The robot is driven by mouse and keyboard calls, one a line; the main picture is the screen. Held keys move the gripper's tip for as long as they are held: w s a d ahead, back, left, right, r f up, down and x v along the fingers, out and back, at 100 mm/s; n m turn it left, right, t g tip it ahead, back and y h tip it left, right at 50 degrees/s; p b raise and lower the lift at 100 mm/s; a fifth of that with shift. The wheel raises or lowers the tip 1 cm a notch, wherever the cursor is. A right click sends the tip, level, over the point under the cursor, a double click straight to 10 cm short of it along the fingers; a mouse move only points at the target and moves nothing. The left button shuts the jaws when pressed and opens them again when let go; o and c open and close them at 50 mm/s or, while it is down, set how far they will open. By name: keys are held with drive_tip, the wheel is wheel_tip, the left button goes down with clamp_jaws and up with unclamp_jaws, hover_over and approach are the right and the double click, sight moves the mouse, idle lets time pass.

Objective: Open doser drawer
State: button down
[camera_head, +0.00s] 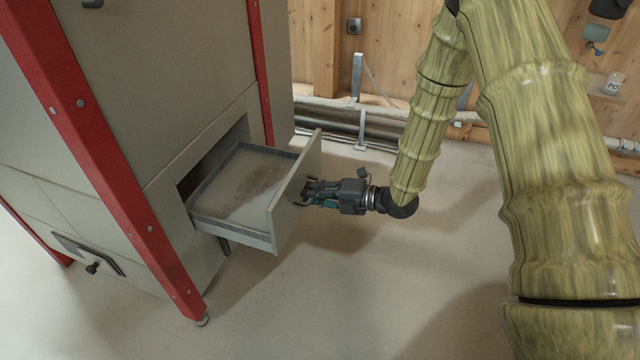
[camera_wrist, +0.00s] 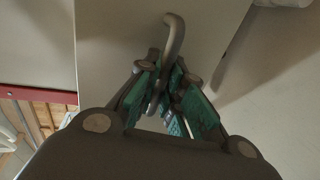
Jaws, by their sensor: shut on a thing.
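The doser drawer (camera_head: 245,187) is grey and stands pulled out of the cabinet, with its inside showing and some brownish residue on its bottom. My gripper (camera_head: 308,193) is at the outer face of the drawer front. In the wrist view the drawer front (camera_wrist: 110,40) is a pale panel with a curved grey handle (camera_wrist: 174,35). My gripper's green-padded fingers (camera_wrist: 172,100) are shut on this handle. In the head view the handle is mostly hidden by the gripper.
The grey cabinet (camera_head: 165,60) has red corner posts (camera_head: 105,150) and a small lower hatch with a black knob (camera_head: 92,268). Pipes (camera_head: 380,125) run along the wooden wall (camera_head: 390,40) behind. The pale floor (camera_head: 340,290) in front of the drawer is clear.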

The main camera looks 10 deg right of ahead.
drive_tip(key=shift+s+d, duration=0.35)
drive_tip(key=c, duration=1.5)
unclamp_jaws()
drive_tip(key=v, duration=1.2)
